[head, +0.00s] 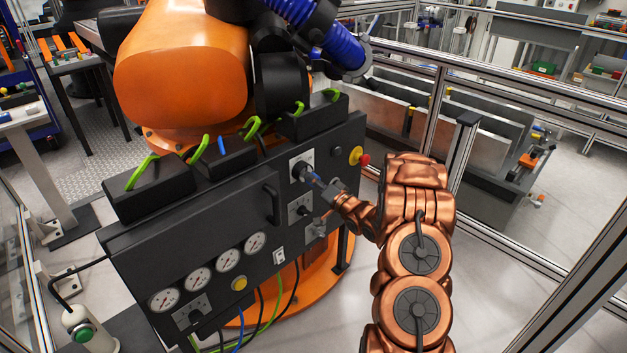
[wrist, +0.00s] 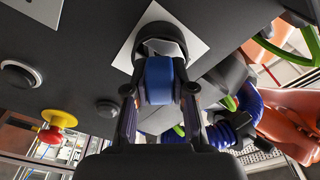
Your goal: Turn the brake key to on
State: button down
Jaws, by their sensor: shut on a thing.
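The brake key (wrist: 159,78) shows in the wrist view as a blue grip in front of a round black switch (wrist: 158,38) on a white square plate. In the head view this switch (head: 299,171) is the top one in a column on the right part of the black panel. My gripper (head: 314,180) reaches it from the right, and in the wrist view its fingers (wrist: 160,95) close on the two sides of the blue key. The lettering on the plate is not readable, so the key's setting cannot be told.
Below the switch are another dial (head: 299,208) and a lower plate. A black handle (head: 271,203) stands out to the left. Several gauges (head: 228,260) line the lower panel.

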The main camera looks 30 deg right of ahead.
jog(key=shift+m+p, duration=1.6)
jog(key=shift+p, duration=0.35)
jog(key=c, duration=0.9)
grip_release()
jog(key=s+d, duration=0.1)
jog(key=s, duration=1.1)
jog(key=shift+d+f, duration=0.2)
jog(key=shift+d, duration=0.15)
